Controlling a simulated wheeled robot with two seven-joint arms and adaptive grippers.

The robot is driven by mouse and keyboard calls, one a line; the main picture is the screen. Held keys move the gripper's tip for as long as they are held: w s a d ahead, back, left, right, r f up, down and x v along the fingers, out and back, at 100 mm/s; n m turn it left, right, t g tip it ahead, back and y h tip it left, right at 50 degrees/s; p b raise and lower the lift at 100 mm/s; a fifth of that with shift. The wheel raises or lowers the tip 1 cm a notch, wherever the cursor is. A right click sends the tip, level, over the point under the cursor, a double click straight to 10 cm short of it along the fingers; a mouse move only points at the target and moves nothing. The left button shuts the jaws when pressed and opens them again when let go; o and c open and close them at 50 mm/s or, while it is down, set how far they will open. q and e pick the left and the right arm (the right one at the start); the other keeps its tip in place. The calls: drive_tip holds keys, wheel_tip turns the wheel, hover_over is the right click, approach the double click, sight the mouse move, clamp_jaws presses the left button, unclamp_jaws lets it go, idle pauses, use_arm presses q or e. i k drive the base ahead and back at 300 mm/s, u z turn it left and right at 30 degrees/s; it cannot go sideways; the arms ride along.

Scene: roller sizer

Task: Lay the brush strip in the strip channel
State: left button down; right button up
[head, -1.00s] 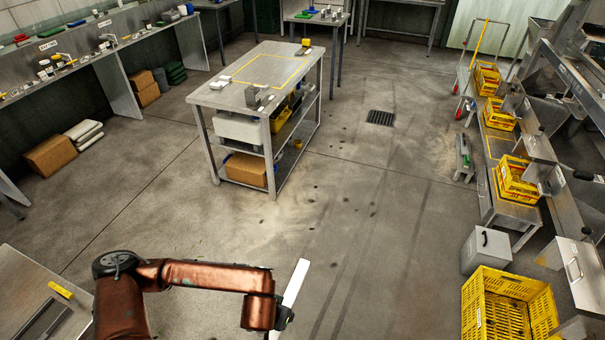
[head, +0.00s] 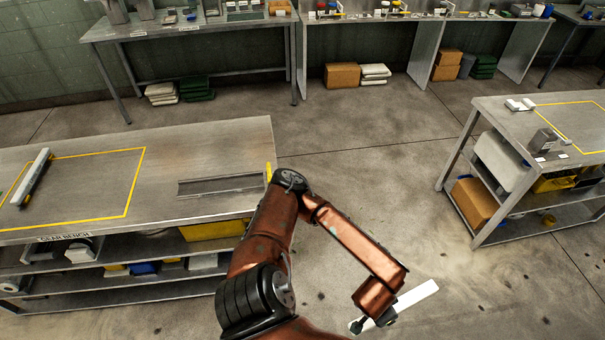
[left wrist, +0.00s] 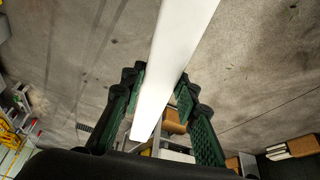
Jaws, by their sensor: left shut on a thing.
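The brush strip (head: 412,298), a long white bar, is in my left gripper (head: 372,322) over the floor to the right of the gear bench. In the left wrist view the strip (left wrist: 172,62) runs between the green-padded fingers, which are shut on it; no bristles show on the visible face. The strip channel (head: 221,185), a long shallow grey trough, lies on the bench top near its right end. It looks empty and is well apart from the strip. My right gripper is not in view.
The gear bench (head: 205,150) has a yellow-outlined area with another white-and-dark bar (head: 33,178) in it. A yellow piece (head: 269,171) is at the bench's right edge. A second table (head: 485,118) stands at the right, with open floor between.

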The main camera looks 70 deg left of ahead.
sight(221, 185)
drive_tip(key=u, duration=1.8)
